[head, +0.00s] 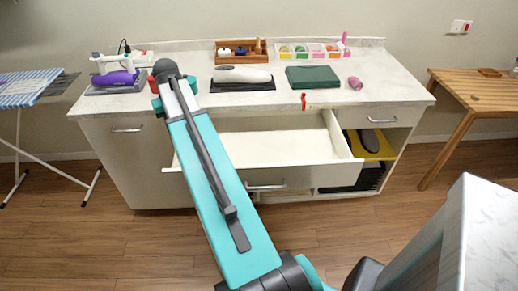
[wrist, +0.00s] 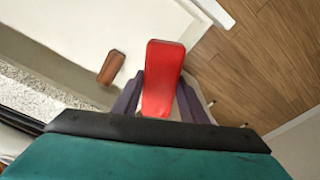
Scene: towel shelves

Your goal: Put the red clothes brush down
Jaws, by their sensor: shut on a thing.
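The red clothes brush (wrist: 164,65) is between the two dark fingers of my gripper (wrist: 157,96) in the wrist view. The gripper is shut on it. The drawer's pale inside (wrist: 95,25) shows to the left of the brush in the wrist view. In the head view my arm hides the gripper and the drawer's left part. I cannot tell how high the brush is above the drawer floor.
A small brown wooden thing (wrist: 111,67) lies in the drawer beside the brush. The drawer's visible right part is empty.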

